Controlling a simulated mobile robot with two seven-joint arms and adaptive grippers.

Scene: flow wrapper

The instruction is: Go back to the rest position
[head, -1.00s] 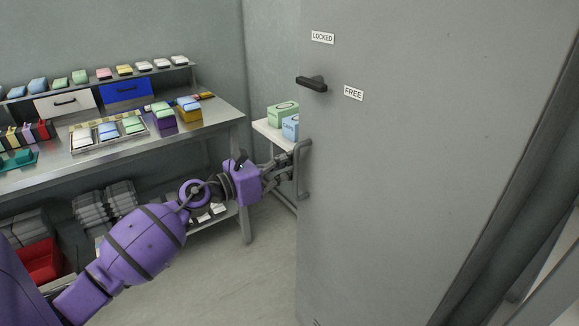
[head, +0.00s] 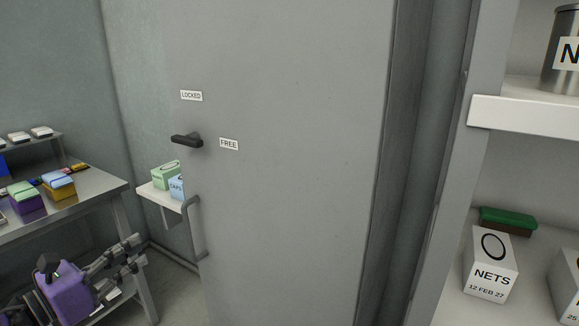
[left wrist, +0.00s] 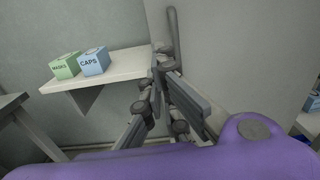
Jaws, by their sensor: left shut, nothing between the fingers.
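My left gripper (head: 138,252) is at the lower left of the head view, low beside the steel bench and apart from the door's pull bar (head: 193,230). It is shut and empty. In the left wrist view its fingers (left wrist: 163,60) come together in the middle, with the pull bar (left wrist: 172,30) behind them. My right gripper is not in view.
A grey door (head: 290,180) stands with a black lever (head: 187,140) near LOCKED and FREE labels. A small shelf (head: 160,198) carries green and blue boxes. A steel bench (head: 95,195) is left. A white shelf with a NETS box (head: 490,265) is right.

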